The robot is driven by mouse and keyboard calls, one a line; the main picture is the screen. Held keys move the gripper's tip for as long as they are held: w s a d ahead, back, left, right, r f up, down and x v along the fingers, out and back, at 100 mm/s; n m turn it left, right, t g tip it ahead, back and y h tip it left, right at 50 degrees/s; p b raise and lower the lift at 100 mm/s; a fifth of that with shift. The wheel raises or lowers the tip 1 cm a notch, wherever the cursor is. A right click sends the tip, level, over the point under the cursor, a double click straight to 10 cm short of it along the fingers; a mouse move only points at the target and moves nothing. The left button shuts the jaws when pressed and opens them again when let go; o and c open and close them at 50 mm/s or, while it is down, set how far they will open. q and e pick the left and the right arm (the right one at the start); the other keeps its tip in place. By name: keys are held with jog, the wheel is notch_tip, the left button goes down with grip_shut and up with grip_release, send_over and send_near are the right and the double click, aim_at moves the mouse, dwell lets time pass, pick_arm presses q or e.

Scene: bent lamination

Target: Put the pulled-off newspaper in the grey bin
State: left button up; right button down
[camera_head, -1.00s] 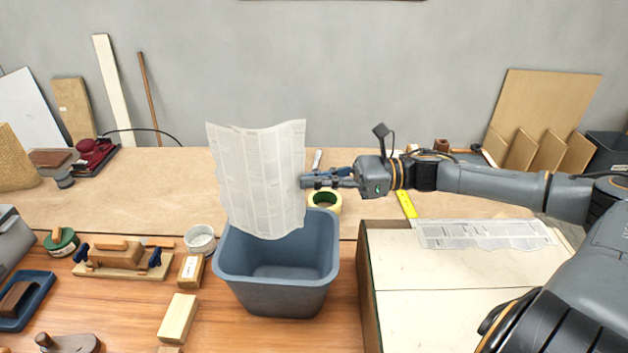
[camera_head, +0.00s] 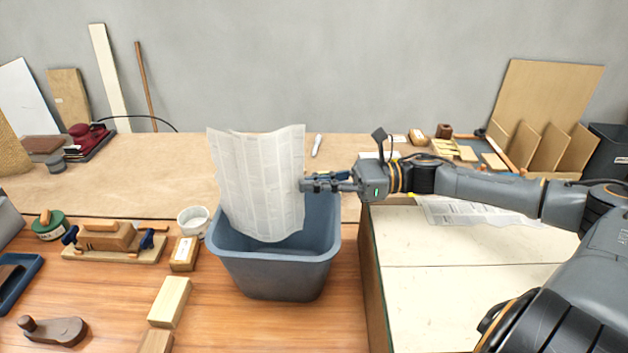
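The pulled-off newspaper (camera_head: 257,180) is a printed sheet hanging upright, its lower part inside the mouth of the grey bin. My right gripper (camera_head: 308,184) is shut on the sheet's right edge, just above the bin's back right rim. The grey bin (camera_head: 275,275) stands on the wooden bench, open at the top. The sheet hides part of its left and back rim. My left gripper is not in view.
Another newspaper sheet (camera_head: 470,211) lies on the pale board (camera_head: 450,300) right of the bin, partly under my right arm.

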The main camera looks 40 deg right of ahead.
jog(key=c, duration=1.4)
grip_release()
jog(key=shift+c, duration=0.2)
jog(key=v, duration=1.2)
